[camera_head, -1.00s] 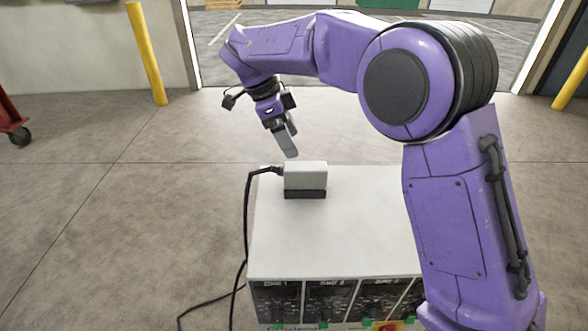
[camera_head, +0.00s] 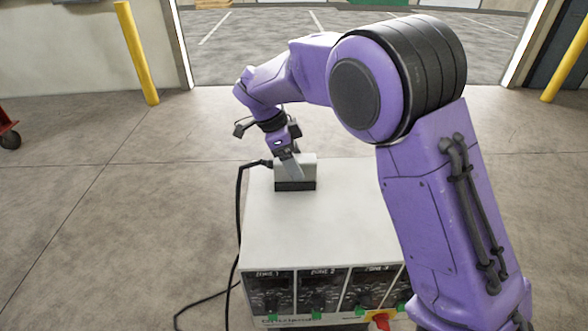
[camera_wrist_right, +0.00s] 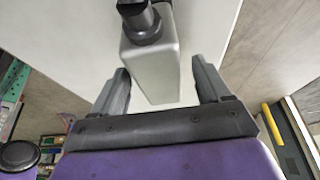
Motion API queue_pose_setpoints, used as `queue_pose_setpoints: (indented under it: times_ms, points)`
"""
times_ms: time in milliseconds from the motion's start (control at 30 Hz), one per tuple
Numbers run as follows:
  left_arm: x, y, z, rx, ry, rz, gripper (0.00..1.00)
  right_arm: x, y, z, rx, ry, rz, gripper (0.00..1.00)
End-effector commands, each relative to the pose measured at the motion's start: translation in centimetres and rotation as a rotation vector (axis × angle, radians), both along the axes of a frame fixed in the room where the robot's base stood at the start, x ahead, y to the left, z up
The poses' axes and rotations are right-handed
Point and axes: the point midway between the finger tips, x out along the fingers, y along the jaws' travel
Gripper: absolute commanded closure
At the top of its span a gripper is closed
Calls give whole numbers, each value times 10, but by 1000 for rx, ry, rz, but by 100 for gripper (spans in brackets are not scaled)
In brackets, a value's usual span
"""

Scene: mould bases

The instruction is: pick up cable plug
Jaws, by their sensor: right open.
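The cable plug (camera_head: 307,172) is a light grey block with a dark base, at the far left part of the control box top. A black cable leaves its left side. My right gripper (camera_head: 295,165) is over the plug, its near finger in front of the plug's face. In the right wrist view the plug (camera_wrist_right: 153,62) lies between the two open fingers of my right gripper (camera_wrist_right: 160,68), with a visible gap at the right finger. The plug's black cable fitting shows at the top there. My left gripper is not in view.
The plug stands on a white control box (camera_head: 310,230) with dials on its front. The black cable (camera_head: 239,215) hangs down the box's left side to the floor. My right arm covers the box's right side. Yellow posts (camera_head: 137,55) stand behind, on open concrete floor.

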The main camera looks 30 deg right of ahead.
Motion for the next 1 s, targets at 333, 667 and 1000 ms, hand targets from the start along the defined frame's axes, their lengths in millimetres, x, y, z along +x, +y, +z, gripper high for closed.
queue_pose_setpoints:
  times_ms: [333, 667, 1000]
  points:
    - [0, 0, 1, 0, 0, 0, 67, 0, 0, -4, 1, 0, 0, 23]
    - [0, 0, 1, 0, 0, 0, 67, 0, 0, -4, 1, -1, 0, 76]
    - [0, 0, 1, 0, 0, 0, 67, 0, 0, -2, -1, -2, 0, 97]
